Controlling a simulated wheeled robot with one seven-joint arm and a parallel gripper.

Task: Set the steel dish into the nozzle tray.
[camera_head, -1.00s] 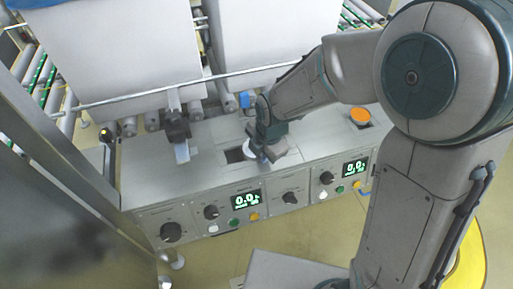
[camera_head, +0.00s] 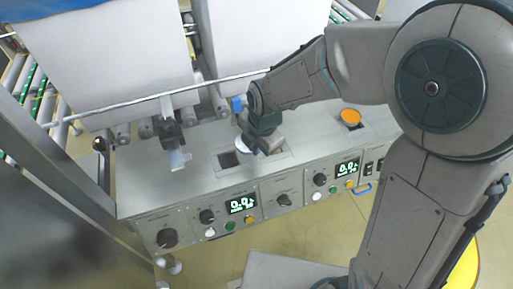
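The steel dish (camera_head: 243,146) shows as a small pale, shiny round edge at the left side of my gripper (camera_head: 259,147). My gripper points down over the middle of the grey machine's top. Its fingers are mostly hidden by the wrist, but the dish moves with it, so it looks shut on the dish. The dish appears a little above the surface. A dark square recess (camera_head: 228,160) lies just left of and below the dish. A nozzle-like fixture (camera_head: 172,138) with a pale plate stands further left. Which recess is the nozzle tray I cannot tell for sure.
An orange disc (camera_head: 350,117) sits in a recess on the right of the machine top. Knobs, buttons and a lit display (camera_head: 241,204) line the front panel. A metal bar (camera_head: 150,98) and white sheets (camera_head: 105,60) hang behind. The far-left machine top is clear.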

